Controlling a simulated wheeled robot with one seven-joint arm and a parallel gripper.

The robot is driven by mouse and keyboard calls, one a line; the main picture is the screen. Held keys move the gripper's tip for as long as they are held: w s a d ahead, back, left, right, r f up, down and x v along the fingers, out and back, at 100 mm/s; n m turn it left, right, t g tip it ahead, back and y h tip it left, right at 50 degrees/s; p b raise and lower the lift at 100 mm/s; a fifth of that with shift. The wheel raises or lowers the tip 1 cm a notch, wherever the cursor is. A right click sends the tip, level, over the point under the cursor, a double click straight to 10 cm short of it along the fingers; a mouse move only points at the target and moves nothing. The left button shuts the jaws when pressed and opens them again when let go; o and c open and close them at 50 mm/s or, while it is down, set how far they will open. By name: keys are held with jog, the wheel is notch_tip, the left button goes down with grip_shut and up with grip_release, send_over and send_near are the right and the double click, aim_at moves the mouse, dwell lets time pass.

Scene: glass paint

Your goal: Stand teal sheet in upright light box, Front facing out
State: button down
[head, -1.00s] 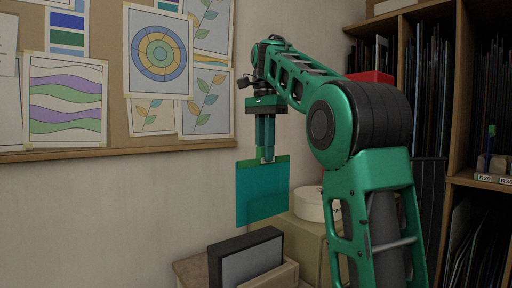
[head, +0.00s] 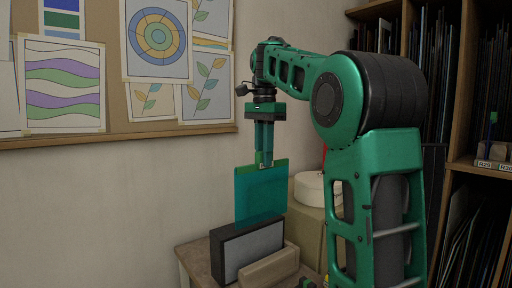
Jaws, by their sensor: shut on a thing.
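The teal sheet (head: 260,195) is a see-through rectangle hanging upright in the head view. The light box (head: 253,252) has a black frame and a grey panel, and stands upright below the sheet. The sheet's lower edge meets the light box's top edge in the picture; I cannot tell whether it is touching, inside or just above it. No front marking on the sheet is readable.
The light box stands on a small wooden table (head: 192,262) with a beige block (head: 270,268) in front of it. A round white container (head: 310,188) sits on a beige box behind. A shelf (head: 462,120) of dark sheets is at right. Pinned drawings (head: 158,40) cover the wall board.

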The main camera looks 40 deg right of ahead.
aim_at(263, 212)
jog(key=shift+f, duration=8.75)
jog(key=shift+w+f, duration=0.25)
jog(key=shift+w, duration=0.1)
jog(key=c, duration=1.6)
grip_release()
jog(key=shift+w+f, duration=0.15)
jog(key=shift+w, duration=0.05)
jog(key=shift+o, duration=0.2)
jog(key=shift+s, duration=0.15)
jog(key=o, duration=0.6)
jog(key=shift+c, duration=0.2)
notch_tip(263, 212, up, 7)
